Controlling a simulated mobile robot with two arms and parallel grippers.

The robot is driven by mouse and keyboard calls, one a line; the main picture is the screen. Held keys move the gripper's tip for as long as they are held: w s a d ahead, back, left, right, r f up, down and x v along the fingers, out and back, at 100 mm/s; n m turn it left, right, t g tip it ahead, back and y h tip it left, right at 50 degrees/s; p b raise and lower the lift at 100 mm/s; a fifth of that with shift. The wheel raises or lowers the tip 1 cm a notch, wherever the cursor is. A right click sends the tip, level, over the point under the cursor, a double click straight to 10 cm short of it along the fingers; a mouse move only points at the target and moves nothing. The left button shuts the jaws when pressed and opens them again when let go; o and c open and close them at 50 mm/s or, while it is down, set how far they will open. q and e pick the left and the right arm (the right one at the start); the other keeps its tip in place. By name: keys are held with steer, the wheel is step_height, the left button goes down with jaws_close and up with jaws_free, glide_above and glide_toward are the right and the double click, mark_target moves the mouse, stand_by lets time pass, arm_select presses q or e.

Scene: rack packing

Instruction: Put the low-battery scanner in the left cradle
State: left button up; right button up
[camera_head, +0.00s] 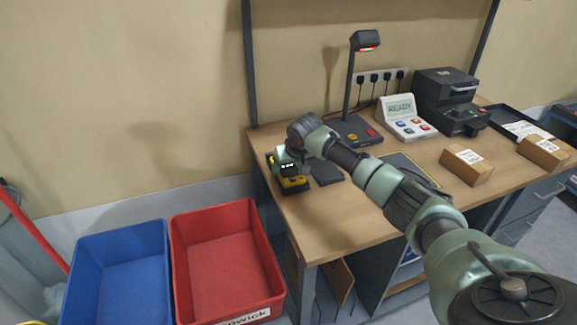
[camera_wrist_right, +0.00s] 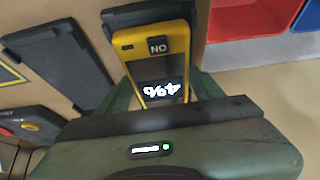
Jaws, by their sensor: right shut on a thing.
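The yellow-and-black scanner (camera_head: 293,184) is at the left end of the desk. In the right wrist view the scanner (camera_wrist_right: 155,55) shows an upside-down screen that seems to read 4%. My right gripper (camera_head: 288,168) is shut on it, with green fingers on both sides of its body. The dark left cradle (camera_wrist_right: 150,13) shows behind and around the scanner's far end. I cannot tell whether the scanner is seated in it or just above it. The other dark cradle (camera_head: 327,172) lies empty to the right; it also shows in the wrist view (camera_wrist_right: 62,58). My left gripper is out of view.
A lamp-like stand (camera_head: 352,128), a READY console (camera_head: 405,118) and a black printer (camera_head: 447,98) stand along the desk's back. Brown boxes (camera_head: 467,167) lie at the right. Red (camera_head: 222,255) and blue (camera_head: 118,275) bins stand on the floor left of the desk.

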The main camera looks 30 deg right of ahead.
steer(key=o, duration=1.7)
steer(key=shift+s+r, duration=0.15)
steer(key=shift+r, duration=0.3)
steer(key=b+v, duration=0.1)
steer(key=v, duration=1)
steer(key=shift+s+r, duration=0.1)
